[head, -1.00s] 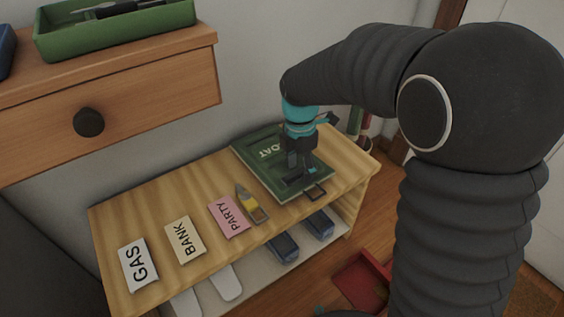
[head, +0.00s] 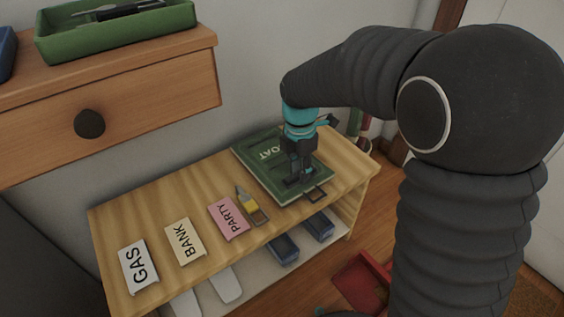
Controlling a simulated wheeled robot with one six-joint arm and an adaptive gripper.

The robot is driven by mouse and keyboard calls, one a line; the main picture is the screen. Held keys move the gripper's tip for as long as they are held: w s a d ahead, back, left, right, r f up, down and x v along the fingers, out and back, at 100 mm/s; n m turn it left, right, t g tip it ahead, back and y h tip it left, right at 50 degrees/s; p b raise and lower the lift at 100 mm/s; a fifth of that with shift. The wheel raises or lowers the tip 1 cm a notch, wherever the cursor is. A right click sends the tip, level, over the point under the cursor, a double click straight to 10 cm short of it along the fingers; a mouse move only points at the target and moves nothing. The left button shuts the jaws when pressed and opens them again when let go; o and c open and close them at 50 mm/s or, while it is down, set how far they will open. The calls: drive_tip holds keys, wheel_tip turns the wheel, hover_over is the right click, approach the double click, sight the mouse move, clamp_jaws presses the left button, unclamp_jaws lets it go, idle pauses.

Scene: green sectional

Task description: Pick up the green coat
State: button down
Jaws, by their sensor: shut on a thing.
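A flat dark green thing with the letters "OAT" showing, the green coat (head: 259,160), lies on the right part of the wooden shelf top (head: 150,213).
Pink PARTY (head: 229,218), cream BANK (head: 185,241) and white GAS (head: 138,265) cards lie to the left. A yellow-grey tool (head: 251,205) lies beside the coat. Blue bins (head: 284,248) stand on the lower shelf. A drawer unit (head: 150,92) overhangs at upper left; a red object (head: 362,282) is on the floor.

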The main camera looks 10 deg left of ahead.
drive_tip(key=shift+f, duration=0.2)
drive_tip(key=r, duration=0.3)
drive_tip(key=r+p, duration=0.1)
drive_tip(key=r, duration=0.1)
drive_tip(key=shift+d+r, duration=0.1)
drive_tip(key=shift+d, duration=0.3)
drive_tip(key=s+d+r, duration=0.1)
drive_tip(key=d+r, duration=0.5)
drive_tip(key=d, duration=0.4)
drive_tip(key=shift+s+d+p, duration=0.2)
drive_tip(key=shift+d+p, duration=0.15)
drive_tip(key=shift+p, duration=0.05)
drive_tip(key=shift+r, duration=0.15)
